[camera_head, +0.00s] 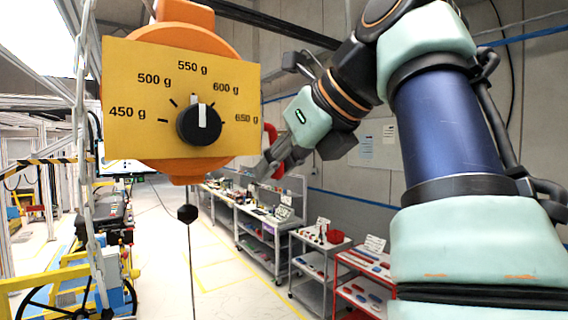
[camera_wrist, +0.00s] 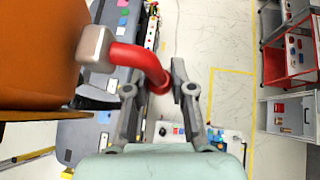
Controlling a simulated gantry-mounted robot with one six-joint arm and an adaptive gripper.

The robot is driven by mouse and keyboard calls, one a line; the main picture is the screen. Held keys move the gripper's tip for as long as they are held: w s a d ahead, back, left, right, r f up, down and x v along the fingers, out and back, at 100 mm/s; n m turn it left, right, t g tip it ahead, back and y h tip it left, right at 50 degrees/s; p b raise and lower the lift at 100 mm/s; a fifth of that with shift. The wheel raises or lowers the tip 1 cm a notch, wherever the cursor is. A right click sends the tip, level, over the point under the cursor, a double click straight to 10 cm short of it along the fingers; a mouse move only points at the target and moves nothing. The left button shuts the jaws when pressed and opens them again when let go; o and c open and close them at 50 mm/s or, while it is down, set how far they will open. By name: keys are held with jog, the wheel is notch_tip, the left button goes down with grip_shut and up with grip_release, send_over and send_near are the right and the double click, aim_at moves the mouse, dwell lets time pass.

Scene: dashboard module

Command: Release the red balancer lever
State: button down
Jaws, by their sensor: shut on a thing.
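The red balancer lever (camera_wrist: 140,60) is a curved red handle on a pale metal block (camera_wrist: 95,48) at the side of the orange balancer (camera_wrist: 40,50). In the head view the lever (camera_head: 271,136) shows only partly, behind the right edge of the yellow dial plate (camera_head: 120,90). My gripper (camera_wrist: 158,88) has its two fingers on either side of the lever's free end in the wrist view and is shut on it. In the head view my gripper (camera_head: 268,168) is beside the balancer's right side, its tips partly hidden. The black dial knob (camera_head: 199,125) has its white mark pointing up.
A chain (camera_head: 88,150) hangs left of the balancer, and a cable with a black stopper (camera_head: 187,213) hangs below it. Shelves with parts (camera_head: 262,222) and a red cart (camera_head: 362,285) stand along the wall. Floor between is clear.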

dwell(0.4)
jog(key=c, duration=1)
grip_release()
jog(key=shift+o, duration=0.2)
